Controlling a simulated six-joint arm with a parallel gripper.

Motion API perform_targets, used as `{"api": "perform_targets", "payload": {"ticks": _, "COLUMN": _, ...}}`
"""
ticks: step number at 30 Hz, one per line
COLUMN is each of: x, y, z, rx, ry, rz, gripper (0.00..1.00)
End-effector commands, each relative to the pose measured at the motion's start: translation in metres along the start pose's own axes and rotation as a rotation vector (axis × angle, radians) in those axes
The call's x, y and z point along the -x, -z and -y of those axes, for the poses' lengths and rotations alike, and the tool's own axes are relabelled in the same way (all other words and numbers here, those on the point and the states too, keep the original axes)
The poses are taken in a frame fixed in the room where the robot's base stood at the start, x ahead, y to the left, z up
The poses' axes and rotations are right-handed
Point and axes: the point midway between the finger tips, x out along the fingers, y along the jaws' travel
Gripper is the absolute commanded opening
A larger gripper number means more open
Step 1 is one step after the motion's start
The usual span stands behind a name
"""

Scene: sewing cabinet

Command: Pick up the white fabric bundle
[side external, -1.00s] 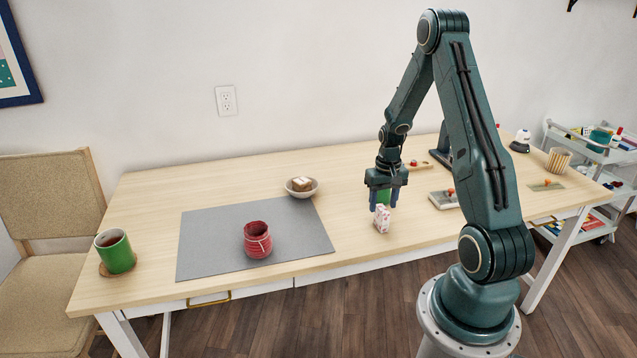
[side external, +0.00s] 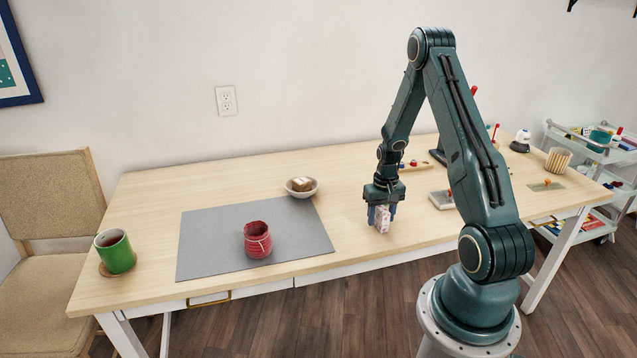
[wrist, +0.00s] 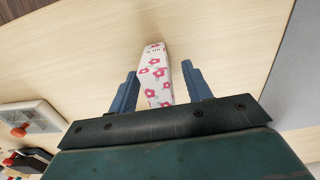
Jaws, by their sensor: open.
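The white fabric bundle (side external: 382,221), printed with pink flowers, stands on the wooden table to the right of the grey mat. My gripper (side external: 382,213) is low over it, pointing down. In the wrist view the bundle (wrist: 156,72) lies between the two blue fingers of my gripper (wrist: 162,88). The near end of the bundle is hidden behind the gripper body in the wrist view.
A red jar (side external: 257,241) stands on the grey mat (side external: 205,240), with a small bowl (side external: 302,193) at its back edge. A green cup (side external: 116,254) is at the far left. A grey-white block with an orange knob (side external: 441,200) lies right of the bundle. Table left of the bundle is clear.

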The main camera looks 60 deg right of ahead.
Motion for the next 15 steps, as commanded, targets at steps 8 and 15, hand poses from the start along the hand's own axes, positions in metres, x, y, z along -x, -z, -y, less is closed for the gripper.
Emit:
{"api": "perform_targets", "payload": {"ticks": 8, "x": 0.0002, "y": -0.0001, "z": 0.0, "rx": 0.0, "ry": 0.0, "rz": 0.0, "gripper": 0.24}}
{"api": "perform_targets", "payload": {"ticks": 15, "x": 0.0003, "y": 0.0, "z": 0.0, "rx": 0.0, "ry": 0.0, "rz": 0.0, "gripper": 0.02}}
